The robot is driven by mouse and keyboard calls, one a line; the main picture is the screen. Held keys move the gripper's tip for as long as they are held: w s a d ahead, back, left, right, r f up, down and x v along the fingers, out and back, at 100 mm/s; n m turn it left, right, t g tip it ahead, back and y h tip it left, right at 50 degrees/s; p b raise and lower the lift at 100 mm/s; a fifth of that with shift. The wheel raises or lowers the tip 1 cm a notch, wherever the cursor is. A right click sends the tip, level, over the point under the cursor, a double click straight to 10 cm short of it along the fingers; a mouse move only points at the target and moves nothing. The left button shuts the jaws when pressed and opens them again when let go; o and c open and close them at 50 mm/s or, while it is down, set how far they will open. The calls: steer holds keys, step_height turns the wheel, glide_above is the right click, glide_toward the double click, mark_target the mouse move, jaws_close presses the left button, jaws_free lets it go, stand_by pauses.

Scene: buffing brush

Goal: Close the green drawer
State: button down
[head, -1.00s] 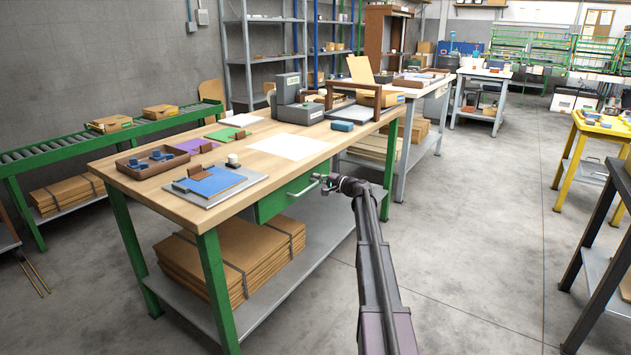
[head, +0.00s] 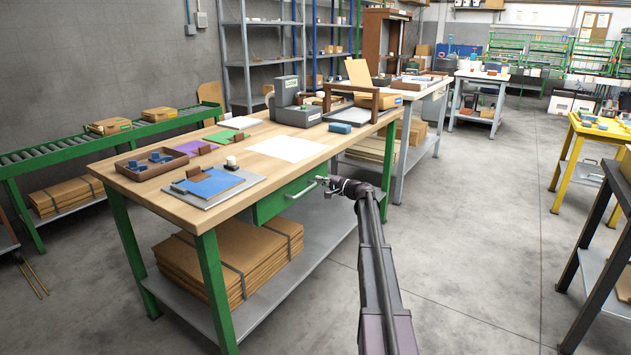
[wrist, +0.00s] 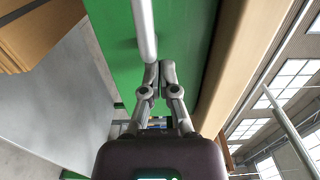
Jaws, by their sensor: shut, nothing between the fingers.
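The green drawer (head: 284,197) is under the wooden top of the workbench, with a light metal bar handle (head: 301,189) on its front. In the wrist view the green drawer front (wrist: 112,45) fills the upper middle, and the handle (wrist: 144,25) runs down to the fingertips. My gripper (head: 324,183) is shut and empty at the right end of the handle. In the wrist view my gripper (wrist: 159,72) has its fingertips together, close by the handle's end; I cannot tell whether they touch it. How far the drawer stands out is hard to tell.
The workbench top (head: 170,202) carries a brown tray (head: 152,164), a blue sheet on a board and a white paper (head: 289,148). Stacked cardboard (head: 230,262) lies on the shelf below. Open grey floor (head: 470,230) lies to the right, with a yellow table beyond.

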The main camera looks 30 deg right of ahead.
steer(key=v, duration=1.2)
steer(key=shift+a, duration=0.2)
steer(key=s+a+f+n+g+h, duration=0.1)
steer(key=s+a+f+n+g, duration=0.3)
steer(key=a, duration=0.8)
steer(key=s+a+f+n+g, duration=0.1)
steer(key=s+a+f+g, duration=0.4)
steer(key=a, duration=0.6)
steer(key=s+a+f+n+g+h, duration=0.1)
steer(key=s+a+f+n+g, duration=0.35)
steer(key=a, duration=0.75)
steer(key=s+a+f+n+g+h+p, duration=0.1)
steer(key=s+a+f+h, duration=0.2)
steer(key=s, duration=0.7)
steer(key=s+a+f+n+g+h, duration=0.15)
steer(key=s+a+h, duration=0.3)
steer(key=s, duration=0.55)
step_height(320, 180, up, 39)
steer(key=p, duration=3.8)
steer(key=shift+w+f+y, duration=0.2)
steer(key=shift+y, duration=0.15)
